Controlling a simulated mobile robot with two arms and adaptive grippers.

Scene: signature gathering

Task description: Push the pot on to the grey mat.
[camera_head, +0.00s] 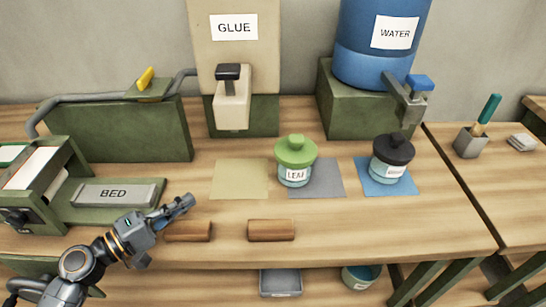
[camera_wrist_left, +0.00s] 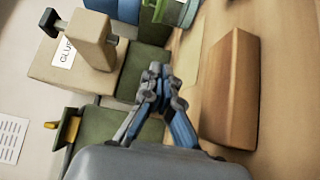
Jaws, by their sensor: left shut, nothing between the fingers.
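The pot with a green lid and a LEAF label (camera_head: 295,170) stands upright at the left edge of the grey mat (camera_head: 328,180). Its base covers part of that mat, and whether all of it rests on the mat I cannot tell. A green-lidded shape, likely this pot, shows at the top of the left wrist view (camera_wrist_left: 165,12). My left gripper (camera_head: 188,200) is shut and empty, over the table at the left, well apart from the pot. The left wrist view shows its fingers together (camera_wrist_left: 158,78). My right gripper is not in view.
A yellowish mat (camera_head: 238,180) lies left of the pot. A black-lidded pot (camera_head: 391,157) stands on a blue mat (camera_head: 370,188) to the right. Brown blocks (camera_head: 271,230) (camera_head: 189,231) lie in front. The glue dispenser (camera_head: 232,105) and water tank (camera_head: 378,55) stand behind.

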